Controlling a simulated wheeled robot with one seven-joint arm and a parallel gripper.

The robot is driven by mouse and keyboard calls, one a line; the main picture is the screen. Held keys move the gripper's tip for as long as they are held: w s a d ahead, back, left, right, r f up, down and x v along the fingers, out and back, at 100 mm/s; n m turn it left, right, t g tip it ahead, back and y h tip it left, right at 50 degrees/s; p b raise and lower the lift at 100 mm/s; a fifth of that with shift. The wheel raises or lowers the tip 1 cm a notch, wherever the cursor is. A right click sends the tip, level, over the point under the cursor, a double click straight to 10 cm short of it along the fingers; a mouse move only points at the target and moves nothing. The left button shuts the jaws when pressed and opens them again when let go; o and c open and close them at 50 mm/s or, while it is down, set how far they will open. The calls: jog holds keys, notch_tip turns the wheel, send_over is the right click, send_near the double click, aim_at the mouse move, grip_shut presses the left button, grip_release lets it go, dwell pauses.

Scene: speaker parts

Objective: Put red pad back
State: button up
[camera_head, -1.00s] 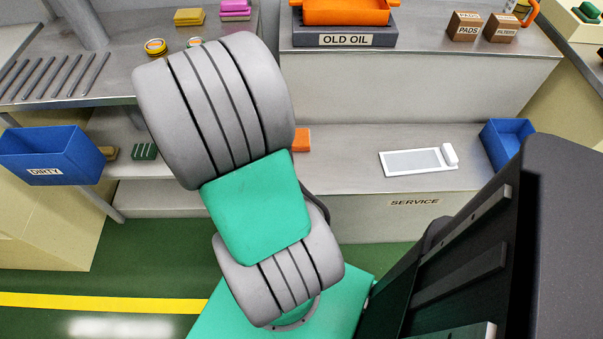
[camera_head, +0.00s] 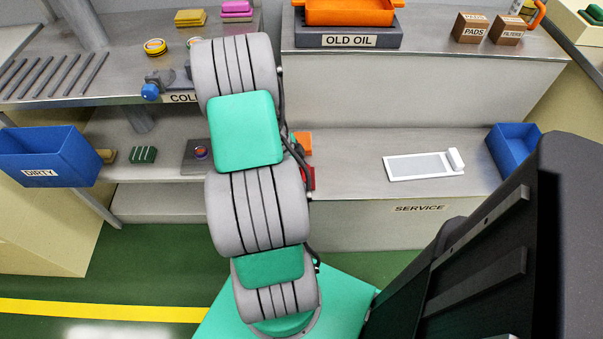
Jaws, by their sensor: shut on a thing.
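A small red piece (camera_head: 308,178), which may be the red pad, shows just right of my arm, at the front part of the service shelf. My arm covers the rest of it, and I cannot tell whether it lies on the shelf or is held. My gripper is hidden behind my own grey and green arm links, so its fingers and anything between them do not show.
An orange block (camera_head: 303,142) is behind the red piece. A white-framed panel (camera_head: 422,166) and blue bin (camera_head: 513,147) stand right on the service shelf (camera_head: 350,180). A green pad (camera_head: 143,155), dark plate (camera_head: 194,165) and DIRTY bin (camera_head: 45,172) are left.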

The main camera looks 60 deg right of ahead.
jog(key=shift+f, duration=0.2)
jog(key=o, duration=1.6)
jog(key=shift+r, duration=0.1)
